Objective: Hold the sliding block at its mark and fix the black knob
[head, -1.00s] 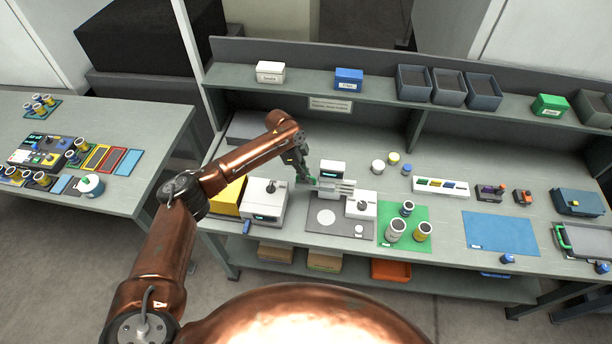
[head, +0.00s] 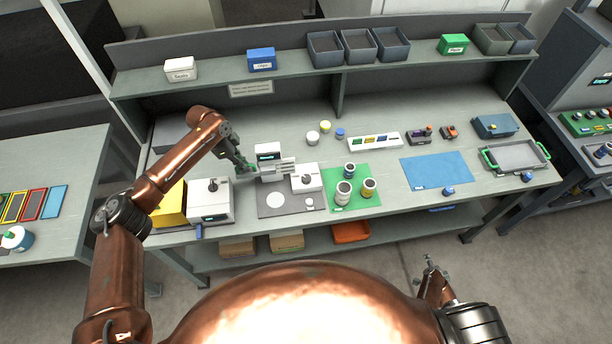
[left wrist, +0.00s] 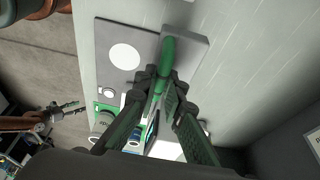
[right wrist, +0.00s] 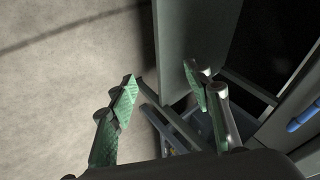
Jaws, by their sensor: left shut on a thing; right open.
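The loader station has a grey plate (head: 265,212) with a white disc (head: 275,200), a white display box (head: 268,150) and light rails beside it. A black knob (head: 307,180) stands on the white box at its right; another dark knob (head: 212,185) tops the white unit at left. My left gripper (head: 247,168) is at the station's left end. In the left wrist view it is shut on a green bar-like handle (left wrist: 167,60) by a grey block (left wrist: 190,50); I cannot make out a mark. My right gripper (head: 431,266) is open, empty and low in front of the bench.
A green mat (head: 372,200) with several cans lies right of the station, then a blue mat (head: 420,172) and a tray (head: 515,157). A yellow box (head: 170,205) stands at left. A shelf (head: 210,82) with bins runs behind. Floor is clear around the right gripper.

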